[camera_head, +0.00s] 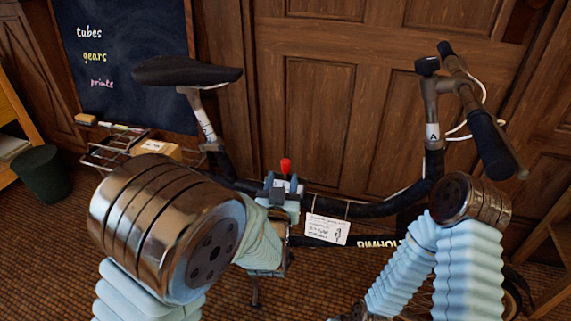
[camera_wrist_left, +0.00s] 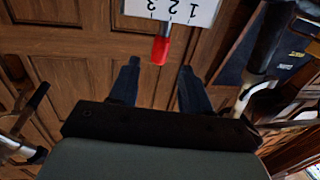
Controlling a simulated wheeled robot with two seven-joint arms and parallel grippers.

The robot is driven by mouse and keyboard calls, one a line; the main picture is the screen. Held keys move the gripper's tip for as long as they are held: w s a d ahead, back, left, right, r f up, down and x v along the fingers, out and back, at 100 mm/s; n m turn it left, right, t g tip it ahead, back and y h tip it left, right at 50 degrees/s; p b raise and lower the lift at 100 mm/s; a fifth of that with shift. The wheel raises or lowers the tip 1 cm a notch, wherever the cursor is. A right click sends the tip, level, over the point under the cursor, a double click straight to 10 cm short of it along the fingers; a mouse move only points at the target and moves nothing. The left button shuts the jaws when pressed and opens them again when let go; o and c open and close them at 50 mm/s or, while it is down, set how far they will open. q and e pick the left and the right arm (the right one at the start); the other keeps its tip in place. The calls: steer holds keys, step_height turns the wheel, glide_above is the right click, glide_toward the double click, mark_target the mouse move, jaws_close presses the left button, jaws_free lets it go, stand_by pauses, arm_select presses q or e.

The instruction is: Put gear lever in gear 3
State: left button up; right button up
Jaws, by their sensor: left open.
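The gear lever (camera_head: 286,165) has a red grip and stands up at the middle of the bicycle in the head view. In the left wrist view the red lever (camera_wrist_left: 161,48) lies just ahead of my fingertips, roughly centred between them. Its white scale plate (camera_wrist_left: 170,9) reads 1, 2, 3 upside down. The lever's stem appears near the 2; its exact slot is hard to tell. My left gripper (camera_head: 283,184) is open at the lever, its dark fingers (camera_wrist_left: 159,72) apart and not closed on it. My right gripper is below the head view's frame.
The bicycle has a saddle (camera_head: 187,70) on the left and handlebars (camera_head: 490,145) on the right. A white card (camera_head: 327,230) hangs from its frame. A wooden door (camera_head: 325,110) and chalkboard (camera_head: 125,60) stand behind. A dark bin (camera_head: 42,174) stands at left.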

mark_target(285, 167)
arm_select(q)
steer(key=w, duration=0.7)
steer(key=shift+d+p, duration=0.35)
steer(key=shift+d, duration=0.05)
steer(key=shift+c, duration=0.3)
jaws_close()
